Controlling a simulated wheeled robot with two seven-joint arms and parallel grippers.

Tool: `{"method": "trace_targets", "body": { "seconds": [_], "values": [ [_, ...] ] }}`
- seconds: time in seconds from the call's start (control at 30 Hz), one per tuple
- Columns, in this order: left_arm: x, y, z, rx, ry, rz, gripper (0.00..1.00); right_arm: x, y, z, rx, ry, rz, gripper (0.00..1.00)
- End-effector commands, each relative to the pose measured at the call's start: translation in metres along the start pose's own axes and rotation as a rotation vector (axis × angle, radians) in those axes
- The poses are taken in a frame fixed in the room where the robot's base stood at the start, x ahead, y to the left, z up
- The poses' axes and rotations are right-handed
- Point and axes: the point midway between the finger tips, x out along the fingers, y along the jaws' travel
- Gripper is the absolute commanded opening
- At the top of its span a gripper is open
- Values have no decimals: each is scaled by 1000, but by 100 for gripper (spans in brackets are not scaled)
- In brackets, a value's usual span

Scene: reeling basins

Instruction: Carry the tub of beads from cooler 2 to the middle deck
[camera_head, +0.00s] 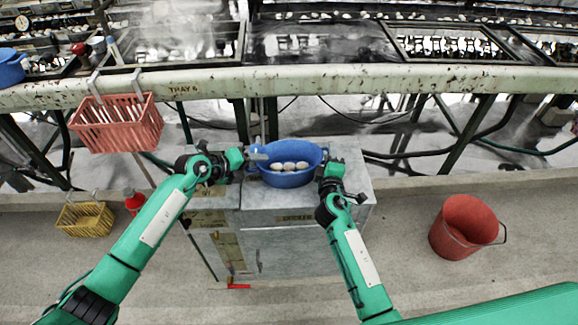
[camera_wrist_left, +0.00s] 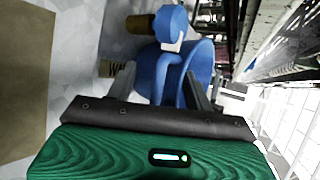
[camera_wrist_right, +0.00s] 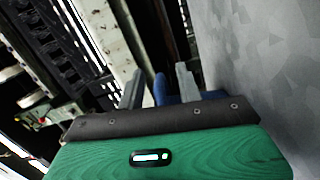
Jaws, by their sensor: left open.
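A round blue tub (camera_head: 284,178) with several pale rounded pieces in it stands upright on the grey cooler (camera_head: 300,245). My left gripper (camera_head: 250,156) is open at the tub's left side. In the left wrist view, a blue lug of the tub (camera_wrist_left: 170,72) shows between its spread fingers (camera_wrist_left: 158,90). My right gripper (camera_head: 327,168) is at the tub's right side. In the right wrist view its fingers (camera_wrist_right: 160,88) stand apart, with a blue part of the tub (camera_wrist_right: 160,90) between them. Whether either gripper touches the tub is unclear.
A long pale rail marked TRAY 6 (camera_head: 300,84) runs behind the cooler, with basins beyond. A red basket (camera_head: 117,124) hangs from it at left.

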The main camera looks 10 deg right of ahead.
Motion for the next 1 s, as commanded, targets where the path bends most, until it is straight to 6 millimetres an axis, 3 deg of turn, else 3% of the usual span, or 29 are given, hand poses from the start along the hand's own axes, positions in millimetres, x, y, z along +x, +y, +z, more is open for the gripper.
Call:
{"method": "trace_targets", "body": {
  "seconds": [0.03,0.17,0.23,0.67,1.0],
  "values": [
    [0,0,0,0,0,0,46,0,0,0,0,0,0,30],
    [0,1,0,-1,0,1,21,0,0,0,0,0,0,4],
    [0,1,0,-1,1,2,11,0,0,0,0,0,0,0],
    [-2,0,-1,-3,3,4,10,-1,2,0,0,-1,-3,0],
    [-16,-24,6,-2,1,0,5,-2,29,-5,1,-1,-2,0]
  ]
}}
